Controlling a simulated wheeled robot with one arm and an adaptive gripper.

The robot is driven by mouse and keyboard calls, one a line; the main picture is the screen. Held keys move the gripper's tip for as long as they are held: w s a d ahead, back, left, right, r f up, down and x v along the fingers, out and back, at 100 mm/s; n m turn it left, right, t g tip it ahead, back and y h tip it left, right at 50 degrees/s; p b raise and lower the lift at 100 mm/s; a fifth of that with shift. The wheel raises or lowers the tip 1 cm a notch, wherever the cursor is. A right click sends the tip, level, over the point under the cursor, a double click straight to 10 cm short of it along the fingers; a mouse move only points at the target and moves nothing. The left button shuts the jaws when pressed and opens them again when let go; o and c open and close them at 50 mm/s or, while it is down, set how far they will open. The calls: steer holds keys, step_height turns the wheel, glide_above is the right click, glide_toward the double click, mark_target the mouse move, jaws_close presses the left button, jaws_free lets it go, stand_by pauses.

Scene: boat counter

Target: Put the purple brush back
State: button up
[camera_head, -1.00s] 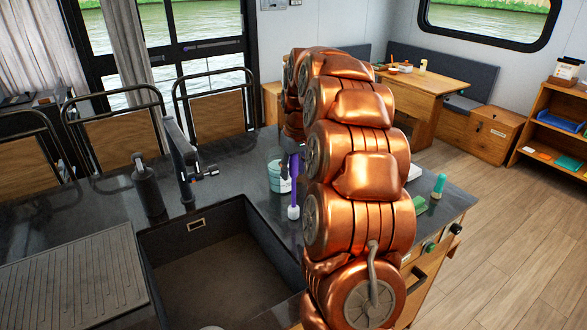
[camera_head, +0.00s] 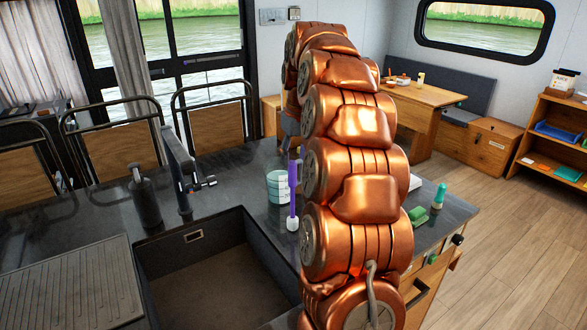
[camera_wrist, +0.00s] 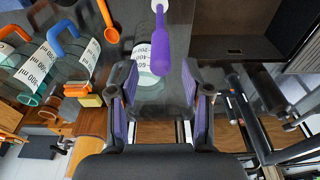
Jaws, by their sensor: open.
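The purple brush (camera_head: 292,190) has a purple handle and a white end. In the head view it shows on the dark counter right of the sink, handle toward the back, white end toward the front. I cannot tell whether it stands or lies. In the wrist view the brush (camera_wrist: 161,52) shows ahead, its handle end pointing toward my gripper (camera_wrist: 161,97). My gripper is open and empty, its two purple-padded fingers on either side of the handle's line, with the handle apparently beyond the tips. In the head view my gripper (camera_head: 291,138) is partly hidden by my copper arm.
A pale labelled beaker (camera_head: 277,187) stands close beside the brush. The sink (camera_head: 210,262) and black faucet (camera_head: 178,170) are to the left. Several labelled glass vessels (camera_wrist: 82,50) and an orange spoon (camera_wrist: 110,30) show in the wrist view. A green sponge (camera_head: 418,216) is at right.

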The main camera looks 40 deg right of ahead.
steer(key=shift+s+r+b, duration=0.2)
steer(key=shift+r, duration=0.9)
steer(key=shift+s+r+b, duration=0.15)
steer(key=shift+r+b, duration=0.05)
steer(key=shift+r, duration=0.9)
steer(key=s+a+f+g, duration=0.1)
steer(key=s+a+f, duration=0.1)
steer(key=s+a, duration=0.35)
steer(key=s+a+f+n, duration=0.1)
steer(key=s+a+f, duration=0.1)
steer(key=a, duration=0.6)
steer(key=s+a+f+g, duration=0.1)
steer(key=s+a+f, duration=0.1)
steer(key=s+a, duration=0.35)
steer(key=s+a+f, duration=0.5)
steer(key=s+f, duration=0.1)
steer(key=s, duration=0.3)
steer(key=s+a+f+g, duration=0.1)
steer(key=s+a+f, duration=0.4)
steer(key=s, duration=0.5)
steer(key=shift+s+f+g, duration=0.3)
steer(key=shift+f, duration=0.3)
